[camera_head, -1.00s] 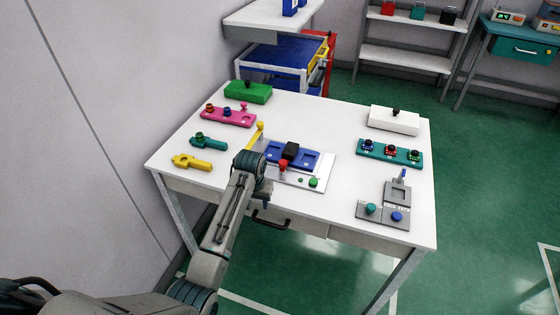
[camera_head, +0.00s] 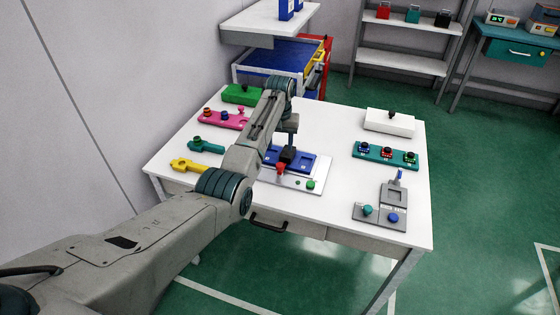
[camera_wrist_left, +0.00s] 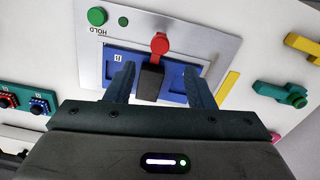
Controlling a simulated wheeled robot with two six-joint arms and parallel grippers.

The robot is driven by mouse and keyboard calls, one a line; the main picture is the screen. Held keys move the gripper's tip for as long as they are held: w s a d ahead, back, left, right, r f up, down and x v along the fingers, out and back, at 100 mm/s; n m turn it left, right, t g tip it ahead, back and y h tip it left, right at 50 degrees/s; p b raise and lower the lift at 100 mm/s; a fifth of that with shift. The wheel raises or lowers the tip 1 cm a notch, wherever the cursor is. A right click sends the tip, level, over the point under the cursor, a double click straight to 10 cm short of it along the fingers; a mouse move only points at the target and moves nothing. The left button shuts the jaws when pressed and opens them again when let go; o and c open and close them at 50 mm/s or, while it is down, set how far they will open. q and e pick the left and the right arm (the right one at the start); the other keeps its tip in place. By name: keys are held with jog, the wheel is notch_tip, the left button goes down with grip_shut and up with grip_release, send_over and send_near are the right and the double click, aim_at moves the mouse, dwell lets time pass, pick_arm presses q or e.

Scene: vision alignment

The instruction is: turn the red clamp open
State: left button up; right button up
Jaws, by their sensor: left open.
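The red clamp (camera_head: 281,168) sits at the front edge of the blue fixture (camera_head: 308,161) on a pale plate. In the left wrist view the clamp (camera_wrist_left: 159,43) has a round red head, and its red part reaches down to a black block (camera_wrist_left: 149,82) on the blue fixture (camera_wrist_left: 174,82). My left gripper (camera_head: 289,143) is above the fixture, pointing down. In the left wrist view its two fingers (camera_wrist_left: 162,80) are apart with nothing gripped; the block shows between them and the clamp head lies beyond the tips. My right gripper is not in view.
A green button (camera_head: 310,184) is on the plate right of the clamp. Yellow (camera_head: 187,165) and teal (camera_head: 205,146) tools lie at left, near a pink board (camera_head: 228,121). A teal knob board (camera_head: 372,150) and grey fixture (camera_head: 393,194) stand right. Table between is clear.

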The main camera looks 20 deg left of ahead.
aim_at(280, 165)
pick_arm(q)
notch_tip(280, 165, down, 9)
jog(key=shift+r+p, duration=0.15)
jog(key=shift+p, duration=0.15)
jog(key=c, duration=1)
